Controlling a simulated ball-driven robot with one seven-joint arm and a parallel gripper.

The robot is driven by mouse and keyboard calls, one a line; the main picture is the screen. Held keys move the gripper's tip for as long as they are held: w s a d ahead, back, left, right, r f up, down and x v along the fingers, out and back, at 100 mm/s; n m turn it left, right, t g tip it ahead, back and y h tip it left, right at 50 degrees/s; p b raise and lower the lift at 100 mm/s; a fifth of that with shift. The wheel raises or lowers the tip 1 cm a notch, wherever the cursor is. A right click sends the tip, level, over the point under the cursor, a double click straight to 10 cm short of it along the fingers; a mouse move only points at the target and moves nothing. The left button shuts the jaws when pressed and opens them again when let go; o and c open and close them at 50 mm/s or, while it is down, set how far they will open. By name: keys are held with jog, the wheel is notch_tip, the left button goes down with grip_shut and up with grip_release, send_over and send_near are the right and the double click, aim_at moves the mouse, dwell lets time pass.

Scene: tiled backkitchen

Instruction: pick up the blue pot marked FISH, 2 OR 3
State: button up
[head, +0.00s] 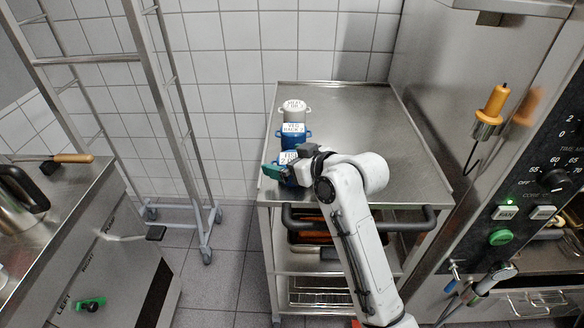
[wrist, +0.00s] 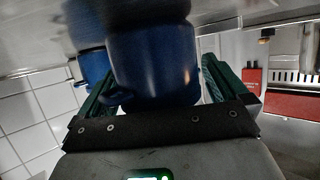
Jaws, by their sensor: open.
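Several lidded pots stand in a row at the left side of the steel trolley top (head: 365,125). The nearest is a blue pot (head: 287,158) with a white label, partly covered by my gripper; I cannot read its label. Behind it stands a blue pot marked VEG RACK 2 (head: 293,136). At the back is a pale pot (head: 293,107) whose label seems to start with MEAT. My gripper (head: 284,170) is open at the nearest pot. In the wrist view, a blue pot (wrist: 155,65) sits between the green fingers; contact is unclear.
Another blue pot (wrist: 92,66) shows beside the left finger in the wrist view. The trolley's right side is clear. A wheeled rack (head: 160,100) stands left, and an oven panel (head: 530,180) with an orange-handled tool (head: 495,105) is at right.

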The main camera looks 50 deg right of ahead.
jog(key=shift+w+f, duration=0.1)
jog(key=shift+w, duration=0.1)
jog(key=c, duration=1.2)
